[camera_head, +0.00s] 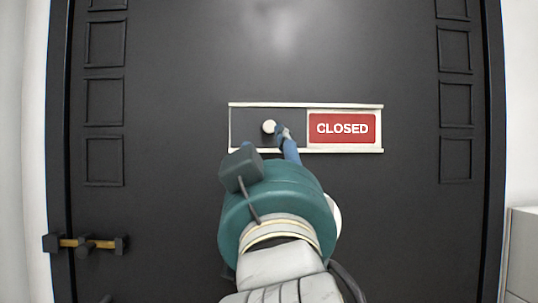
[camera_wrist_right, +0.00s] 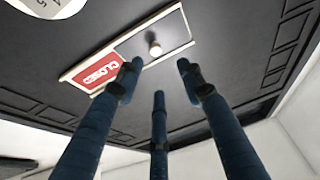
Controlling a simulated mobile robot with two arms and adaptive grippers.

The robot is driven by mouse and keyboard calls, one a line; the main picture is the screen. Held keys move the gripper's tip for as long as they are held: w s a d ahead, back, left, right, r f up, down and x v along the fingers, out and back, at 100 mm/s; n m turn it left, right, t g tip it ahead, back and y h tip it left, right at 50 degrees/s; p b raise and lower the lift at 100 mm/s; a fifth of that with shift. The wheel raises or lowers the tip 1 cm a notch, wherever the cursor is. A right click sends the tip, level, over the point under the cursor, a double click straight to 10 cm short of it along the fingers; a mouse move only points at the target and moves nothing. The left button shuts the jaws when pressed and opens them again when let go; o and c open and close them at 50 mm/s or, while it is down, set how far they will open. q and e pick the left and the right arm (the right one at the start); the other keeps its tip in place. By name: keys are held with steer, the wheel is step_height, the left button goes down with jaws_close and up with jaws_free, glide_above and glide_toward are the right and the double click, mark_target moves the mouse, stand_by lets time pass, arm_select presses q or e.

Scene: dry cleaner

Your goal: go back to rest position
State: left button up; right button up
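My right gripper (camera_head: 280,138) is raised in front of a black door, close to a sliding sign. In the right wrist view its blue fingers (camera_wrist_right: 160,85) are spread apart with nothing between them. The sign's frame (camera_head: 306,104) has a red "CLOSED" panel (camera_head: 342,128) on its right half. A round light knob (camera_head: 269,126) sits on its dark left half. The knob also shows in the right wrist view (camera_wrist_right: 155,49), apart from the fingers, as does the red panel (camera_wrist_right: 101,79). My left gripper is not in either view.
The black door (camera_head: 180,210) fills most of the head view, with square raised panels along both sides. A brass and black handle (camera_head: 85,243) sticks out at its lower left. A pale cabinet (camera_head: 523,255) stands at the right edge.

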steer(key=shift+s+f, duration=0.15)
steer(key=shift+s, duration=0.25)
